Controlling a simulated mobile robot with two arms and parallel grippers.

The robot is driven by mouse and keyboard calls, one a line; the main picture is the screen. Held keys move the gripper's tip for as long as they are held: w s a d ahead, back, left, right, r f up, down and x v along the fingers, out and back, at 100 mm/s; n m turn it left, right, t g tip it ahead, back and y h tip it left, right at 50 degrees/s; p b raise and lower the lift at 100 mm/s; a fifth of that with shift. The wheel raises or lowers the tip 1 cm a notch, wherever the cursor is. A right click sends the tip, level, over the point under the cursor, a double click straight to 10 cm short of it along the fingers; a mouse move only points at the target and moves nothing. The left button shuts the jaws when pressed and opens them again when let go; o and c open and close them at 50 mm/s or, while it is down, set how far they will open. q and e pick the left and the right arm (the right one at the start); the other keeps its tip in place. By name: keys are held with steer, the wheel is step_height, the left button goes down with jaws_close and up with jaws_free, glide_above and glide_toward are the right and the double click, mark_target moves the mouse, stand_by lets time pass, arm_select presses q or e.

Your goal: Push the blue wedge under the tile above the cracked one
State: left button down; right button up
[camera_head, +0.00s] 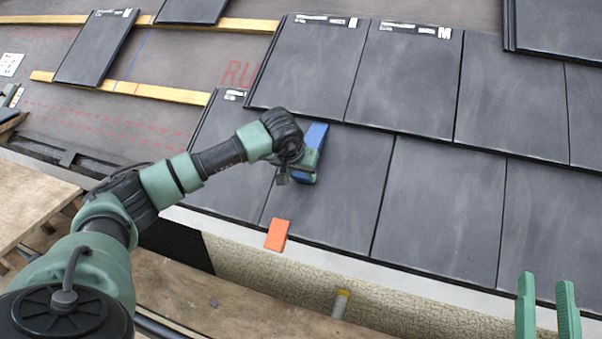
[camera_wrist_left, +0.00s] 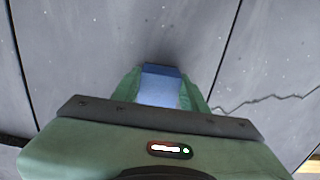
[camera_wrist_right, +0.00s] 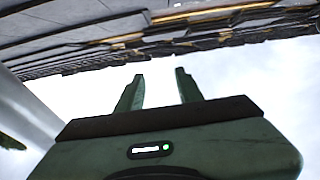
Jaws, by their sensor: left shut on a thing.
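The blue wedge (camera_head: 315,135) is between the fingers of my left gripper (camera_head: 306,165), over the lower tile row. Its far end is at the lower edge of an upper-row tile (camera_head: 305,70); I cannot tell whether it is under that edge. The left wrist view shows the wedge (camera_wrist_left: 160,87) gripped between the green fingers (camera_wrist_left: 160,95). A jagged crack (camera_wrist_left: 265,100) runs across the tile at right there. In the head view I cannot make out the crack. My right gripper (camera_head: 547,300) is open and empty at lower right; its spread fingers show in its wrist view (camera_wrist_right: 158,90).
An orange piece (camera_head: 277,235) lies at the eave edge of the lower row. Loose tiles (camera_head: 95,48) rest on yellow battens (camera_head: 130,90) at upper left. Wooden planks (camera_head: 230,310) lie below the eave. The lower row right of the wedge is clear.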

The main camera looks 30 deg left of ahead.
steer(key=shift+w+f+g, duration=0.15)
steer(key=shift+f+g, duration=0.25)
steer(key=shift+f, duration=0.2)
arm_select(q)
steer(key=shift+r, duration=0.1)
arm_select(e)
steer(key=shift+f, duration=0.1)
stand_by(0.4)
steer(key=shift+w+f, duration=0.1)
steer(key=shift+f, duration=0.2)
arm_select(q)
steer(key=shift+w+f, duration=0.1)
steer(key=shift+f, duration=0.1)
arm_select(e)
steer(key=shift+d+r, duration=0.1)
steer(key=shift+r, duration=0.25)
stand_by(0.4)
arm_select(q)
steer(key=shift+w+a+r+p, duration=0.1)
steer(key=shift+w+r+p, duration=0.25)
steer(key=shift+w, duration=0.1)
steer(key=shift+w+r, duration=0.15)
steer(key=shift+w, duration=0.1)
arm_select(e)
steer(key=shift+w+f+g+h, duration=0.1)
steer(key=shift+f+g+h, duration=0.2)
steer(key=shift+f+g, duration=0.85)
